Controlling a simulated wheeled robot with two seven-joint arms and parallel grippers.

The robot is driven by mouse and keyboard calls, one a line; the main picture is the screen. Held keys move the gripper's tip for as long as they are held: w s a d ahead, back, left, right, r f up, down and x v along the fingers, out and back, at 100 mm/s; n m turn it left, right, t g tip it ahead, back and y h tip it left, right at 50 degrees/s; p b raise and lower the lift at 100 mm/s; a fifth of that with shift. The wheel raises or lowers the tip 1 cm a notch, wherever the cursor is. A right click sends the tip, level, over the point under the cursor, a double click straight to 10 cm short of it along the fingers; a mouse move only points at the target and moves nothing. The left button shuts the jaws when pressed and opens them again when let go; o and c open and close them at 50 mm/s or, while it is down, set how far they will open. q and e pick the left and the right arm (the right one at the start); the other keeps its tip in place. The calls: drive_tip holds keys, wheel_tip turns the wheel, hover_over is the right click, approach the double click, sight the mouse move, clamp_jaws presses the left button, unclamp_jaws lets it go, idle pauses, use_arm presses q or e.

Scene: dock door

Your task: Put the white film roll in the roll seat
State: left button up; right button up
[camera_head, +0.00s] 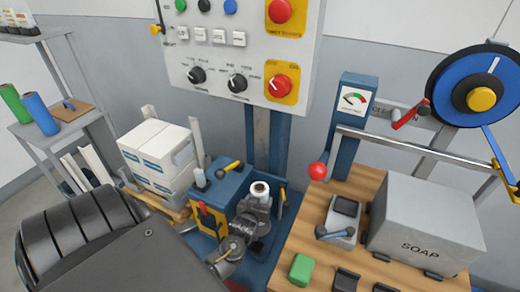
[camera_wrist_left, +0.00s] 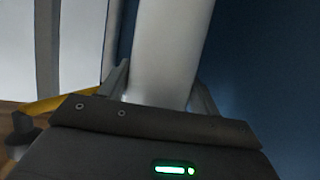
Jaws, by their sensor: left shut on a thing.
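The white film roll (camera_head: 260,190) stands about upright in my left gripper (camera_head: 255,212), beside the blue machine near the picture's middle. Its top end with the core hole shows; its lower part is hidden by the gripper. In the left wrist view the roll (camera_wrist_left: 170,50) is between the two fingers of my left gripper (camera_wrist_left: 160,92), which is shut on it. I cannot clearly make out the roll seat; the blue machine base (camera_head: 270,262) around the gripper is partly hidden. My right gripper is not in view.
A control panel (camera_head: 232,45) rises behind the roll. White boxes (camera_head: 153,148) stand to the left. A wooden bench (camera_head: 318,228) at right holds a SOAP carton (camera_head: 425,222), a green block (camera_head: 301,268) and a red-knobbed lever (camera_head: 317,171). A shelf with green (camera_head: 14,103) and blue rolls (camera_head: 39,114) is far left.

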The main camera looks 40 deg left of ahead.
use_arm(q)
drive_tip(key=shift+f, duration=0.1)
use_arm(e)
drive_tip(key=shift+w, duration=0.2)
use_arm(q)
wheel_tip(320, 180, down, 4)
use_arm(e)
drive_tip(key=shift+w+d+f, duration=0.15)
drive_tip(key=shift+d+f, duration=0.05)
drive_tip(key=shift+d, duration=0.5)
use_arm(q)
drive_tip(key=shift+b, duration=0.3)
drive_tip(key=shift+f, duration=0.2)
drive_tip(key=o, duration=1.4)
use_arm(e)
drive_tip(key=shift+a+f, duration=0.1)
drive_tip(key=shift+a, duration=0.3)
